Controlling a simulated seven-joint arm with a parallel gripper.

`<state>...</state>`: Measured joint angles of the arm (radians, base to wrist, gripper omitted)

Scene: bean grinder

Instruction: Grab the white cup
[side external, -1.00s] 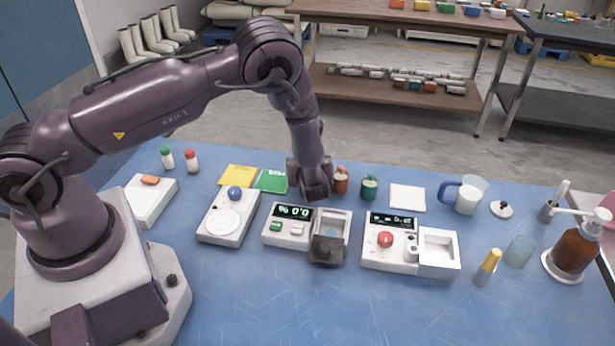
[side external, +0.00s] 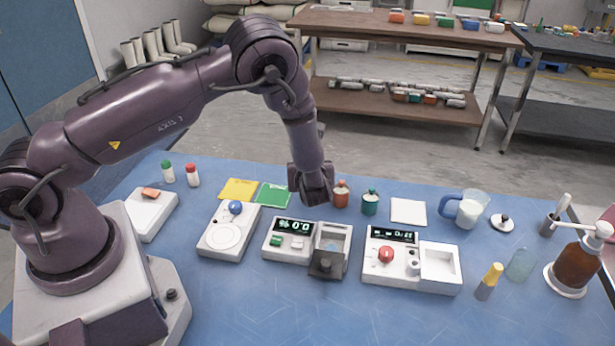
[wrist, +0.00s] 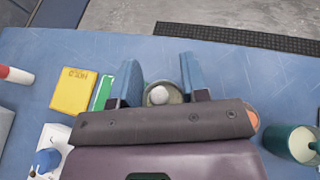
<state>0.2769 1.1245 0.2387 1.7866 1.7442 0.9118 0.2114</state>
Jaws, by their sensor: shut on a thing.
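My gripper (wrist: 165,85) points down at the back of the blue table, left of an orange bottle. It also shows in the side view (side external: 312,188). Its two blue fingers are closed on a small round thing (wrist: 177,98) with an olive-grey rim and a pale, rounded centre. I cannot tell from above whether this is the white cup, and my gripper hides it in the side view. A clear jug (side external: 468,210) with a blue handle and white contents stands at the back right, away from my gripper.
The orange bottle (side external: 341,194) and a green bottle (side external: 370,202) stand close on the right. Yellow (side external: 238,190) and green (side external: 273,195) packets lie on the left. A scale (side external: 228,235), a display unit (side external: 290,240) and another display unit (side external: 392,262) stand in front.

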